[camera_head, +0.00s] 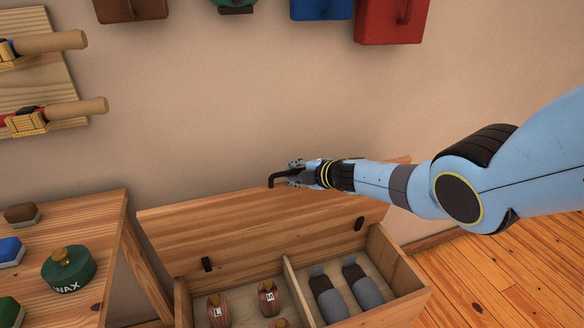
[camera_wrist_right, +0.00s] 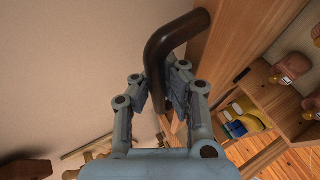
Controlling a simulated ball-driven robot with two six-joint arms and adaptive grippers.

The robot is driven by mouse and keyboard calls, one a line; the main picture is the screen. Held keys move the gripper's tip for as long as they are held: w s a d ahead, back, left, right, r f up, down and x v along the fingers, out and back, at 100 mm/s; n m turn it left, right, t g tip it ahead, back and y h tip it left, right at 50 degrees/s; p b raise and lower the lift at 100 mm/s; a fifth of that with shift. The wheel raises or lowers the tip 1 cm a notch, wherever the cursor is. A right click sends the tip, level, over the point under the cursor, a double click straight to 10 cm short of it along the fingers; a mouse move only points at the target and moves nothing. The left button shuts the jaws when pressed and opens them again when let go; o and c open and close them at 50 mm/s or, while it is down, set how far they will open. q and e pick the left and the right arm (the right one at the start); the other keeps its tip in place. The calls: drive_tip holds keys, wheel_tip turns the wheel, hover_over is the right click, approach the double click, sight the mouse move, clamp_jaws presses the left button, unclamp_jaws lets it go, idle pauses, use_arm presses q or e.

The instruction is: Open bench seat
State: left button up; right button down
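The wooden bench (camera_head: 412,298) stands low against the wall with its seat lid (camera_head: 250,238) raised, leaning back towards the wall. The lid also shows in the right wrist view (camera_wrist_right: 234,50). A dark bent handle (camera_head: 277,178) sits at the lid's upper edge. My right gripper (camera_head: 294,173) reaches in from the right to this handle. In the right wrist view the handle (camera_wrist_right: 172,40) passes between the fingers of my right gripper (camera_wrist_right: 160,92), with pads against both sides; it looks shut on it. My left gripper is not in view.
Inside the open bench lie shoe trees (camera_head: 268,297) in one compartment and grey slippers (camera_head: 328,298) in another. A side table (camera_head: 101,222) with a green wax tin (camera_head: 69,270) and brushes stands left. Coloured objects (camera_head: 392,20) hang above. Floor is clear at right.

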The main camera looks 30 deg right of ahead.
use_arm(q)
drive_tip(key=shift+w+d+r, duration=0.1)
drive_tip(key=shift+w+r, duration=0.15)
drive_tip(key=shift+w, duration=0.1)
use_arm(e)
drive_tip(key=shift+w+d+r, duration=0.2)
drive_tip(key=shift+w+r, duration=0.3)
drive_tip(key=shift+w, duration=0.1)
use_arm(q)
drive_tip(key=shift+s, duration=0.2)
use_arm(e)
drive_tip(key=c, duration=1.4)
unclamp_jaws()
drive_tip(key=shift+s, duration=0.25)
drive_tip(key=shift+o, duration=0.4)
drive_tip(key=shift+f, duration=0.15)
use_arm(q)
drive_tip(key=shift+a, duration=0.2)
use_arm(e)
drive_tip(key=shift+s+a, duration=0.1)
drive_tip(key=shift+s+f, duration=0.1)
drive_tip(key=shift+s, duration=0.5)
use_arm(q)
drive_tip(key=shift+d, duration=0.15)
use_arm(e)
drive_tip(key=v, duration=1.1)
drive_tip(key=shift+w+r, duration=0.2)
drive_tip(key=shift+r, duration=0.1)
